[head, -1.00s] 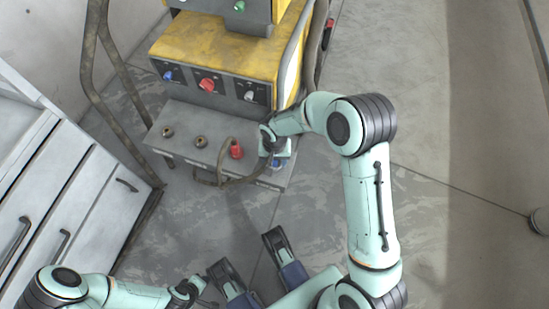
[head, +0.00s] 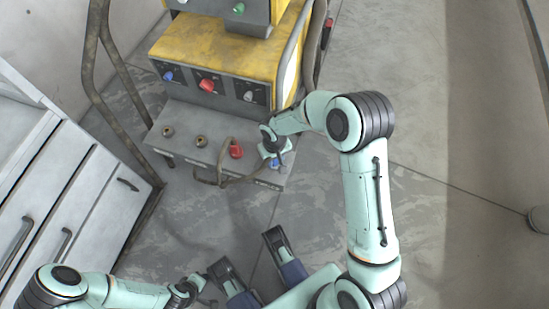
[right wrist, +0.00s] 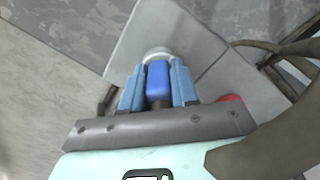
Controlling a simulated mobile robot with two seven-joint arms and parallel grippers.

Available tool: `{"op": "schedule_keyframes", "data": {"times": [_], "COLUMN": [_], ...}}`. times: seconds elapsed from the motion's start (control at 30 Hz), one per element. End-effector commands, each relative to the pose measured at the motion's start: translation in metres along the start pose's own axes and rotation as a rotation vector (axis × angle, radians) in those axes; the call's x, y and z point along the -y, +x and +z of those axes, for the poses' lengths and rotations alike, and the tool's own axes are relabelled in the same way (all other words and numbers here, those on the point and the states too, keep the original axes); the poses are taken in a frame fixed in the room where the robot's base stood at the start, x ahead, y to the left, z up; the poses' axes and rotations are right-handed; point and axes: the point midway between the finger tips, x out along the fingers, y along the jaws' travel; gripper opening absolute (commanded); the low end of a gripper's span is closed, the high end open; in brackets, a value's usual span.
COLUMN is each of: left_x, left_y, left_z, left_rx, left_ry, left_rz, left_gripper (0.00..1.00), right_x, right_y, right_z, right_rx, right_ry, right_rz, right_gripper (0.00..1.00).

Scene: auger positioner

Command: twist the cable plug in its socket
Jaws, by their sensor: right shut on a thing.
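The blue cable plug (right wrist: 158,80) is upright between the two blue fingers of my right gripper (right wrist: 157,88) in the right wrist view. The gripper is shut on it. The plug's front end meets a round light metal socket ring (right wrist: 157,53) on the grey panel; how deep it sits is hidden. In the head view my right gripper (head: 275,157) is over the right end of the low grey panel (head: 190,122). My left gripper (head: 193,287) is low in the head view, away from the panel, and its jaws are too small to read.
A red plug (head: 236,150) with a brown cable (head: 207,181) stands left of my right gripper. Two bare sockets are further left. A yellow machine (head: 220,50) with knobs rises behind.

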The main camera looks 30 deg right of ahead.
Motion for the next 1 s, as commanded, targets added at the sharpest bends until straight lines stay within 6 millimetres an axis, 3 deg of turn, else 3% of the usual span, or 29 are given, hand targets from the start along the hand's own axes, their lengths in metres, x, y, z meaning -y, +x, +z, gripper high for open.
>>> {"op": "schedule_keyframes", "data": {"times": [0.33,0.63,0.67,0.73,0.77,1.0], "left_x": [-0.002,-0.002,-0.002,-0.002,-0.002,-0.002], "left_y": [-0.013,-0.013,-0.013,-0.013,-0.013,-0.013], "left_z": [0.000,0.000,0.000,0.000,0.000,0.000], "left_rx": [-0.003,-0.003,-0.003,-0.003,-0.003,-0.003], "left_ry": [0.001,0.001,0.001,0.001,0.001,0.001], "left_rz": [0.002,0.002,0.002,0.002,0.002,0.002], "left_gripper": [0.43,0.43,0.43,0.43,0.43,0.43], "right_x": [-0.003,-0.003,-0.002,-0.002,-0.002,-0.003], "right_y": [-0.001,0.000,0.000,0.000,0.000,0.000], "right_z": [0.000,-0.001,-0.001,-0.001,-0.001,-0.001], "right_rx": [0.000,-0.001,-0.001,-0.001,-0.001,0.000], "right_ry": [-0.389,-0.448,-0.448,-0.447,-0.447,-0.446], "right_rz": [0.000,0.000,0.000,0.000,0.000,0.000], "right_gripper": [0.00,0.00,0.32,0.55,0.59,0.59]}}
